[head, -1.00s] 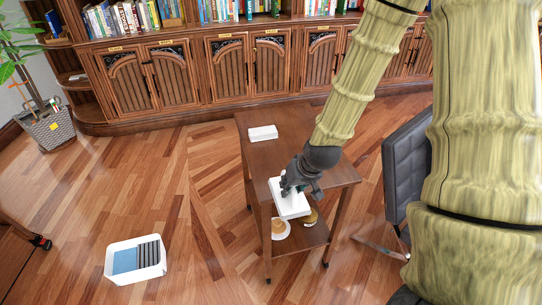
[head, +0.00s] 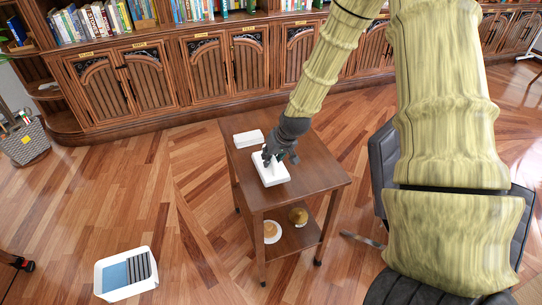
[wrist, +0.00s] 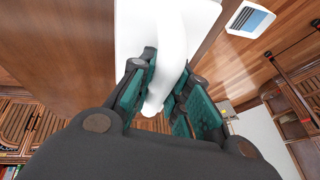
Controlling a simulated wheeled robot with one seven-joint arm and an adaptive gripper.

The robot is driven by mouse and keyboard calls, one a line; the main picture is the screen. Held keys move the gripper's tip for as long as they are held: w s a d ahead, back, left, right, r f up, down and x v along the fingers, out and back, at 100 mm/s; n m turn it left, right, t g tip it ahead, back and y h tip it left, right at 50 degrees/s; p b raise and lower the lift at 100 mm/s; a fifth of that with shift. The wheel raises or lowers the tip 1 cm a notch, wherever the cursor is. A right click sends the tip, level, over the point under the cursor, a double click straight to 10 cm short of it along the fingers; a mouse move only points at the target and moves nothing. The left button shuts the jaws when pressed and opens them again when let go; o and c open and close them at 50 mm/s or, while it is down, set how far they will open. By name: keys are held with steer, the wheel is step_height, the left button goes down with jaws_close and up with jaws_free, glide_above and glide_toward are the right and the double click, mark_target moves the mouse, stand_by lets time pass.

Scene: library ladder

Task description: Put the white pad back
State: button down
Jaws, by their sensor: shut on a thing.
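My gripper (head: 270,161) is shut on the raised white handle-like part of a flat white pad (head: 271,174). In the wrist view the fingers (wrist: 165,100) close around this curved white part, and the pad's flat body (wrist: 135,30) lies beyond them. The pad is over the left middle of the brown side table's top (head: 315,172). I cannot tell whether it touches the top or hangs just above it. A second white block (head: 249,138) lies near the table's back left corner, just behind the held pad and apart from it.
The table's lower shelf holds a cup on a saucer (head: 271,232) and a round brownish thing (head: 298,216). A white bin (head: 125,275) stands on the floor at front left. A dark chair (head: 383,155) stands right of the table. The tabletop's right part is clear.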

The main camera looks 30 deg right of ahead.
steer(key=w, duration=0.1)
steer(key=w+d, duration=0.2)
steer(key=shift+w+f, duration=0.15)
steer(key=shift+f, duration=0.1)
steer(key=shift+f+p, duration=0.8)
steer(key=shift+f, duration=0.95)
steer(key=c, duration=1.3)
jaws_free()
steer(key=shift+f, duration=0.1)
steer(key=shift+c, duration=0.2)
steer(key=b+v, duration=0.1)
steer(key=v, duration=1.1)
